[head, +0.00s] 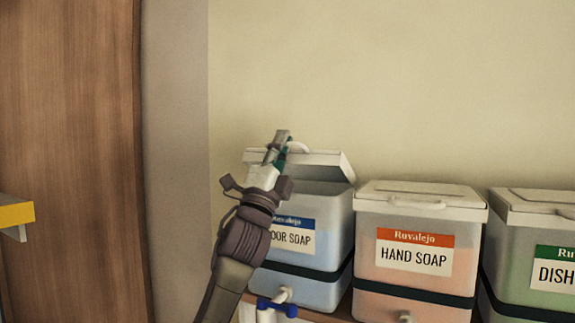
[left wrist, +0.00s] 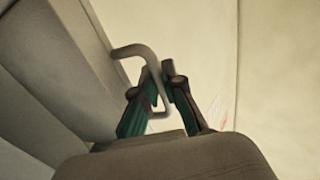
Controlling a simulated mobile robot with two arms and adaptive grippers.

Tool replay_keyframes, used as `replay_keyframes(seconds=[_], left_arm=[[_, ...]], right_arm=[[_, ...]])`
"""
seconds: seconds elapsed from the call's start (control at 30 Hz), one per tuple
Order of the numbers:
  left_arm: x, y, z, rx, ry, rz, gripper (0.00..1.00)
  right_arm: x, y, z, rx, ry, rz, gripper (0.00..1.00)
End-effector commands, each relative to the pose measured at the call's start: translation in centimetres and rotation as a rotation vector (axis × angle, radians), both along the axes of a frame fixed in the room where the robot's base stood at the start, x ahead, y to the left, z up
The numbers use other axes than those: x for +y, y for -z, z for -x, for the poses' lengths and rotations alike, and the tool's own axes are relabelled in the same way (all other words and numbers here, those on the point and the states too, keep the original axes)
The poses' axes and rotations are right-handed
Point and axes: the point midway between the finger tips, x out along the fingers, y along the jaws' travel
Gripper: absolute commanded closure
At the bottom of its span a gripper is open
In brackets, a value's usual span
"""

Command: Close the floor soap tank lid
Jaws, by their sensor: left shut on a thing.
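The floor soap tank (head: 325,225) stands at the left end of the row of tanks, with bluish contents and a blue-topped label partly hidden by my arm. Its white lid (head: 322,158) is raised and tilted, with a gap above the tank's rim on the right side. My left gripper (head: 281,142) is at the front of the lid, shut on the lid's handle (head: 299,147). In the left wrist view the bent grey handle (left wrist: 133,50) passes between the fingers of my left gripper (left wrist: 155,85). My right gripper is in neither view.
The hand soap tank (head: 415,275) stands close on the right with its lid closed. The dish soap tank (head: 535,235) is beyond it, cut off by the frame. A wooden panel (head: 70,150) fills the left.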

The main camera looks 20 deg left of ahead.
Motion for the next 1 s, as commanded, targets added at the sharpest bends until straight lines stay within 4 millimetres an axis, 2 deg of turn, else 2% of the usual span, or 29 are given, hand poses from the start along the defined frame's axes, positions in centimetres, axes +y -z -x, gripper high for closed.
replay_keyframes(seconds=[0.03,0.3,0.6,1.0], left_arm=[[0.1,1.9,0.4,0.005,-0.002,-0.004,1.0],[0.3,5.7,1.5,0.012,0.0,-0.004,1.0],[0.4,8.6,1.9,0.012,0.0,-0.004,1.0],[0.3,9.8,1.8,0.014,0.0,-0.005,1.0]], right_arm=[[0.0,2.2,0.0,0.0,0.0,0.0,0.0],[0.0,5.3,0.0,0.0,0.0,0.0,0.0],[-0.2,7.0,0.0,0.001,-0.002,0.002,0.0],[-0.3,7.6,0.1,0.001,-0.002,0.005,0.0]])
